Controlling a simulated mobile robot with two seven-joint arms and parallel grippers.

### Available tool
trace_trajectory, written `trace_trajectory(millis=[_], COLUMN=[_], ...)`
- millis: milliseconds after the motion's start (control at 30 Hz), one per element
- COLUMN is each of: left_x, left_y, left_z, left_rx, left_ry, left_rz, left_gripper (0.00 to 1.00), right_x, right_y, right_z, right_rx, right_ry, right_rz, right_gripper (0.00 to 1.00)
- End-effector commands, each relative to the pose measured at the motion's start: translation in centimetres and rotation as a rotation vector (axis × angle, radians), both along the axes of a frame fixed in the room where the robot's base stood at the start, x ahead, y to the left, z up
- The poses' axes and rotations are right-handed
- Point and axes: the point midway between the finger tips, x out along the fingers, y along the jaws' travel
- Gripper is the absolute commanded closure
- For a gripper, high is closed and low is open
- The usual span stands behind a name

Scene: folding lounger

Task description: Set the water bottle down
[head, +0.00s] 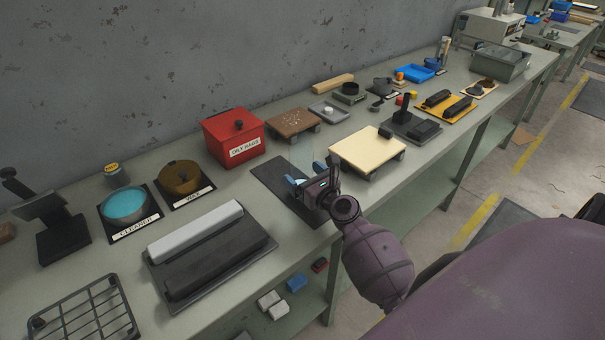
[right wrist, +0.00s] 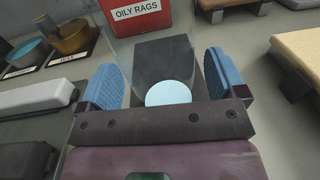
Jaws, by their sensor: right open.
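The water bottle is clear and hard to make out. In the head view its faint outline (head: 302,155) rises above my right gripper (head: 306,176), over the dark mat (head: 268,172) near the middle of the bench. In the right wrist view a pale blue round part of the bottle (right wrist: 168,94) shows between the blue finger pads of the right gripper (right wrist: 165,80). The fingers are open, one on either side of the bottle, with visible gaps. It seems upright on the mat, but its base is hidden. My left gripper is out of view.
A red OILY RAGS box (head: 233,135) stands behind the mat. A cream-topped block (head: 367,149) is close on the right. A tray with grey and black bars (head: 210,255) lies to the left. The bench's front edge runs just below the gripper.

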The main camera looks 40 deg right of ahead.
Motion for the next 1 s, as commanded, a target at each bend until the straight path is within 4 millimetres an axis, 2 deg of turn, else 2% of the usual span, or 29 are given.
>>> trace_trajectory(millis=[300,500,700,1000], left_x=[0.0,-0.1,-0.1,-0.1], left_y=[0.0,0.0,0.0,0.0], left_z=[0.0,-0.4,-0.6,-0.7], left_rx=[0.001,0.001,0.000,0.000], left_ry=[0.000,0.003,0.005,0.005], left_rz=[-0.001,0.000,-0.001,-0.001], left_gripper=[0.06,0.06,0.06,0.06], right_x=[-5.9,-9.0,-10.7,-11.0], right_y=[0.0,0.0,0.0,0.0], right_z=[-0.2,-0.2,-0.1,0.0], right_rx=[0.000,-0.001,0.000,0.000], right_ry=[0.003,0.003,0.002,0.001], right_rz=[-0.002,-0.001,-0.001,0.000], right_gripper=[0.10,0.10,0.10,0.10])
